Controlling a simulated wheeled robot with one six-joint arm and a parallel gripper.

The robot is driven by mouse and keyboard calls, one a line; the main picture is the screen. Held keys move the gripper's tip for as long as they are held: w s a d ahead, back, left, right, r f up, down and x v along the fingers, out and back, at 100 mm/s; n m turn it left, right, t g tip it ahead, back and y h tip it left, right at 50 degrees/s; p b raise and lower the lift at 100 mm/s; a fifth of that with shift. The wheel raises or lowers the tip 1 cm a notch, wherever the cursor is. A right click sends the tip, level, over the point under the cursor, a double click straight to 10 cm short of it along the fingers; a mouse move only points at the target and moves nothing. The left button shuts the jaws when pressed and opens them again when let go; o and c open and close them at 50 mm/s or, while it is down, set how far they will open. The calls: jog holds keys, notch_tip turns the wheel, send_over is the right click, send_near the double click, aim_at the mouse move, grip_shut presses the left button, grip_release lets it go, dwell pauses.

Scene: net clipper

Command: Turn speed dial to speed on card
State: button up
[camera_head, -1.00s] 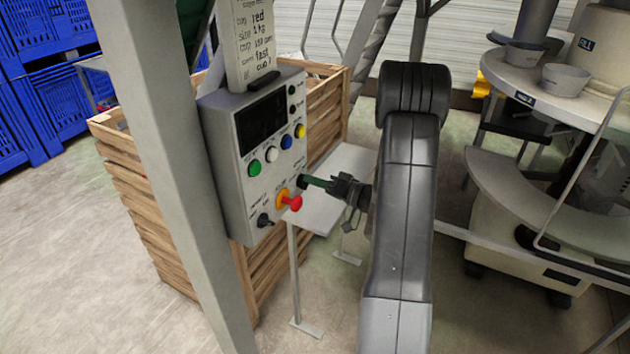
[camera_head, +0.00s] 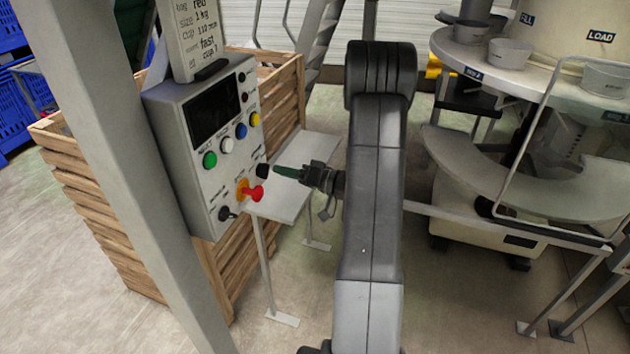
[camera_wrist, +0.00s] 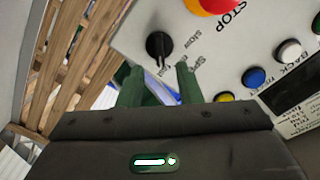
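The grey control box (camera_head: 205,140) stands left of centre in the head view. The speed dial (camera_head: 262,171), a small black knob, is on its right side; it shows larger in the wrist view (camera_wrist: 158,45), near the word "Slow". The card (camera_head: 190,38) above the box has a line reading "fast". My gripper (camera_head: 280,172) points left at the dial, its tips just short of it. In the wrist view my gripper (camera_wrist: 158,78) has its two green fingers apart with nothing between them, and the dial lies just beyond the tips.
A red stop button (camera_head: 256,193) on an orange base sticks out below the dial. Another black knob (camera_head: 227,213) is lower left. Green, white, blue and yellow buttons line the box. A wooden crate (camera_head: 120,215) and a grey post (camera_head: 110,150) stand close by.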

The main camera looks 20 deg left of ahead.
aim_at(264, 171)
jog(key=d+b, duration=0.2)
jog(key=d, duration=0.8)
jog(key=shift+s+d, duration=0.2)
jog(key=shift+s, duration=0.25)
jog(key=shift+a, duration=0.15)
jog(key=w+a+p, duration=0.1)
jog(key=a+p, duration=0.2)
jog(key=a, duration=1)
jog(key=shift+a, duration=0.3)
